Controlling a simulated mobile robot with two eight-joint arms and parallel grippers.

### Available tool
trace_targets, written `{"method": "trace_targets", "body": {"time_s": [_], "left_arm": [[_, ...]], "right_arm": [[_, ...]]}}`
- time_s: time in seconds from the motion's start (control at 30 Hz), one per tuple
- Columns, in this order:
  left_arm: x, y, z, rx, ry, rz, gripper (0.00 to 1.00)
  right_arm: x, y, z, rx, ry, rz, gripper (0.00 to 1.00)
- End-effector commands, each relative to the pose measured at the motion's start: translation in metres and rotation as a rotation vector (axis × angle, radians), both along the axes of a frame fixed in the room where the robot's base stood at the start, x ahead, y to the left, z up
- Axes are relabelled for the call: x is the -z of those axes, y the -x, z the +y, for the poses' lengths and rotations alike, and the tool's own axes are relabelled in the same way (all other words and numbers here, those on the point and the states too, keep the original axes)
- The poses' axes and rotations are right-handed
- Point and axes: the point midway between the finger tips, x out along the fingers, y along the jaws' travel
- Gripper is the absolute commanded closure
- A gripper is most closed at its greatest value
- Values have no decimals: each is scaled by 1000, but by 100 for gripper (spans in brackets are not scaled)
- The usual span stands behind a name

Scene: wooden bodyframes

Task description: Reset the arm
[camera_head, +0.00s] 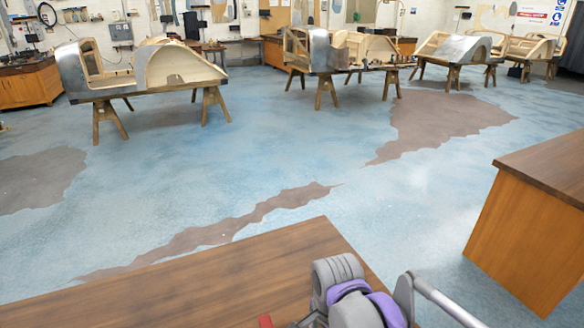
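A grey and purple jointed arm part (352,292) shows at the bottom edge, right of centre, over the end of a brown wooden tabletop (230,280). A slim grey link (447,300) runs from it toward the lower right. A small red piece (265,321) shows beside it at the bottom edge. I cannot tell which of my arms this is. No gripper fingers show, and neither gripper can be made out. Nothing is seen held.
A wooden cabinet (530,225) stands at the right, with open floor between it and the tabletop. Wooden and metal car bodyframes (180,66) stand on trestles across the back. The blue floor (260,150) with brown worn patches is clear in the middle.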

Motion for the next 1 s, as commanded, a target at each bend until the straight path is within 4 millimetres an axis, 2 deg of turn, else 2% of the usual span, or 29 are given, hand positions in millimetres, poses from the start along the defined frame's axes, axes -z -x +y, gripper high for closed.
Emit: {"method": "trace_targets", "body": {"time_s": [0.13,0.3,0.5,0.7,1.0], "left_arm": [[-5,-1,0,0,0,-3,25],[-10,-3,0,0,0,-5,25],[-14,-4,0,0,0,-8,25],[-15,-4,0,0,0,-8,25],[-15,-4,0,0,0,-8,25]], "right_arm": [[0,28,-32,-243,5,-106,7],[11,63,-65,-595,77,-253,7],[27,92,-89,-908,205,-363,7],[35,103,-97,-1041,276,-397,7],[35,103,-97,-1054,282,-399,7]]}}
